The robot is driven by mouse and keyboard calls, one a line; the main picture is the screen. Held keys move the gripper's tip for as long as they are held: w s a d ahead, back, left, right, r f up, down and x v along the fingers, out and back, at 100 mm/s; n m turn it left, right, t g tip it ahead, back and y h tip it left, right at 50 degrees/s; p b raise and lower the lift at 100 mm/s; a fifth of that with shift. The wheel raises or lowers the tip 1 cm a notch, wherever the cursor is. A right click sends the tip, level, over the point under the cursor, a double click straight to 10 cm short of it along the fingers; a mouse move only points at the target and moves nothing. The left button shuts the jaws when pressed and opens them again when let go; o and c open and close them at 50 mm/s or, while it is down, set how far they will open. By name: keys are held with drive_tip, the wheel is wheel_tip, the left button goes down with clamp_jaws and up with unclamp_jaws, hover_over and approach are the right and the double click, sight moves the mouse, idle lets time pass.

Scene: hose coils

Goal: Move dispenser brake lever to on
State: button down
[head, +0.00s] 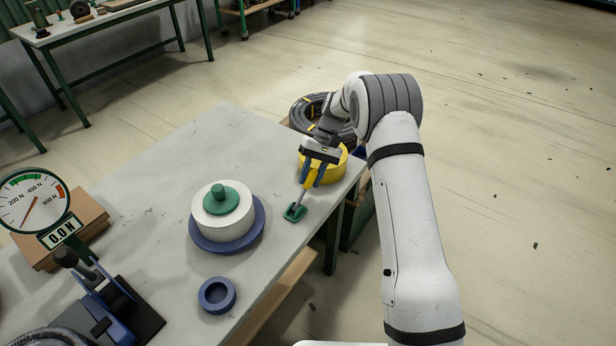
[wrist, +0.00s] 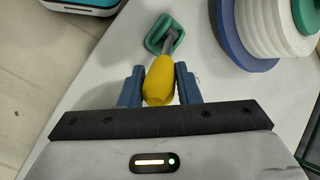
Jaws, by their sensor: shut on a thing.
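The brake lever (head: 300,197) has a yellow handle, a short grey shaft and a green base on the table near its right edge. It stands right of the dispenser, a white roll (head: 217,222) with a green knob on a blue disc (head: 243,240). My gripper (head: 312,177) is shut on the yellow handle from above, its blue fingers on either side. In the wrist view the yellow handle (wrist: 158,80) lies between the fingers, with the green base (wrist: 162,35) beyond. The fingers partly hide the handle. No on or off marking is readable.
A yellow roll (head: 340,165) sits close behind my gripper, with a dark hose coil (head: 308,108) past it. A blue ring (head: 217,295), a force gauge (head: 33,200) and a blue clamp device (head: 105,305) are at the front and left. The table's back left is clear.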

drive_tip(key=shift+d+f, duration=0.15)
drive_tip(key=shift+f, duration=0.15)
drive_tip(key=c, duration=1.5)
unclamp_jaws()
drive_tip(key=shift+c, duration=0.2)
drive_tip(key=o, duration=0.4)
drive_tip(key=shift+w, duration=0.1)
drive_tip(key=shift+r, duration=0.1)
drive_tip(key=b+v, duration=0.1)
drive_tip(key=v, duration=0.6)
drive_tip(key=shift+r, duration=0.3)
drive_tip(key=shift+w, duration=0.15)
